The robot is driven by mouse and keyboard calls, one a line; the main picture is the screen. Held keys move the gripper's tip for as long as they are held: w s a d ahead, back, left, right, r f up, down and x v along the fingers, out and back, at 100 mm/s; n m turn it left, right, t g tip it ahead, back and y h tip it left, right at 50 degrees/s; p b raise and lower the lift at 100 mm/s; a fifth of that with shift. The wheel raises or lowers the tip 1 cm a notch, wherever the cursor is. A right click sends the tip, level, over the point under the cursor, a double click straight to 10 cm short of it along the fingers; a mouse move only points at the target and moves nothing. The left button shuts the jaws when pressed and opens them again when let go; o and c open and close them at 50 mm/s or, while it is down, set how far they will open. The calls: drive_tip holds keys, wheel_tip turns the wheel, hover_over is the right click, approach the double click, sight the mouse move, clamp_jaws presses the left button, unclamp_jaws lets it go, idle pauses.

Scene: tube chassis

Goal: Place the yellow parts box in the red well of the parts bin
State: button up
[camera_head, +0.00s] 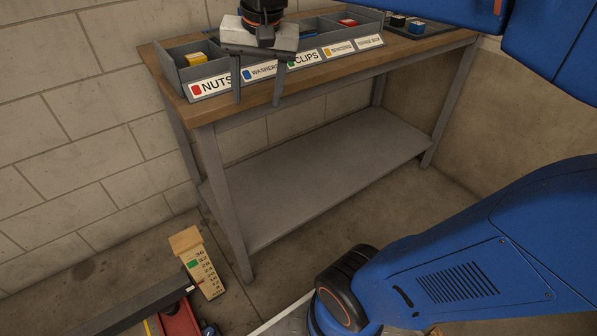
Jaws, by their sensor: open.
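The grey parts bin (175,72) stands on the wooden tabletop, with labelled wells along its front. The leftmost well carries a red-marked NUTS label (209,86). The yellow parts box (196,59) sits inside this red-marked well, near its back. My gripper (258,102) points down in front of the bin, to the right of the yellow box. Its two fingers are spread apart with nothing between them. It partly hides the WASHERS and CLIPS wells.
A red box (347,22) and a blue box (308,35) lie in wells farther right. A dark tray (438,29) with several small blocks is at the table's right. The lower shelf (330,165) is bare. A wooden height gauge (205,265) stands on the floor.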

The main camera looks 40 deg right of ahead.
drive_tip(key=s+d+f+n+t, duration=0.1)
drive_tip(key=s+f+n, duration=0.5)
drive_tip(key=s+f, duration=0.6)
wheel_tip(320, 180, down, 3)
drive_tip(key=shift+s+d+f+n+t, duration=0.1)
drive_tip(key=shift+s+d+n+t, duration=0.1)
drive_tip(key=shift+d+n+t, duration=0.2)
